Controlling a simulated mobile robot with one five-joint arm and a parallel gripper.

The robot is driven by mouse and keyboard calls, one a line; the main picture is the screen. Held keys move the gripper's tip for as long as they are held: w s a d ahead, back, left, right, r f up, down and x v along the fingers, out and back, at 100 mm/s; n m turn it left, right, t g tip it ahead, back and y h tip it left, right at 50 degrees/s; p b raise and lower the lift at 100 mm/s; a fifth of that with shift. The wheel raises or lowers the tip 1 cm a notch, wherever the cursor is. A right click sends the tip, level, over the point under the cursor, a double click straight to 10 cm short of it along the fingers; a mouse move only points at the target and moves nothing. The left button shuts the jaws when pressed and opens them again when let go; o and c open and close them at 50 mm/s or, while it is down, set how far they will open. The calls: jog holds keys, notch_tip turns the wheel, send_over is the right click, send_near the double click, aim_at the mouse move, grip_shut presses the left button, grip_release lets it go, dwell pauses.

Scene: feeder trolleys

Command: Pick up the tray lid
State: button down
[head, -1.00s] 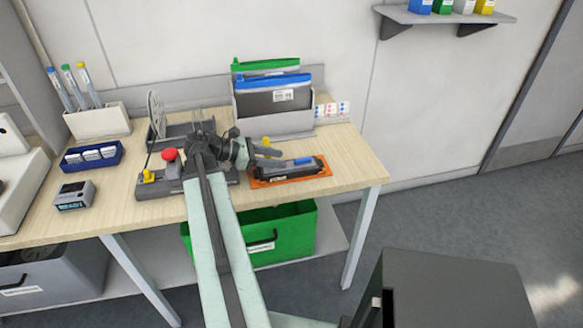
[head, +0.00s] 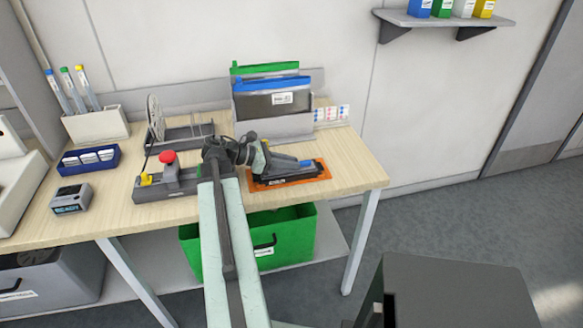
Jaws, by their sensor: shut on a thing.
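The tray lid (head: 292,177) is a dark, long piece with a blue part (head: 305,163) on top. It lies on or in a flat orange tray (head: 318,178) near the right front of the bench. My gripper (head: 295,163) reaches over the lid from the left and is shut on it, at or beside the blue part. My wrist and fingers hide part of the lid's top. I cannot tell any gap between lid and tray.
A red-knobbed device (head: 168,158) stands left of my arm. A green crate (head: 290,230) sits below the bench. Bare bench top (head: 355,170) lies right of the tray.

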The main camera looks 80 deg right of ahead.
jog(key=shift+r, duration=0.1)
notch_tip(320, 180, up, 10)
jog(key=p, duration=1)
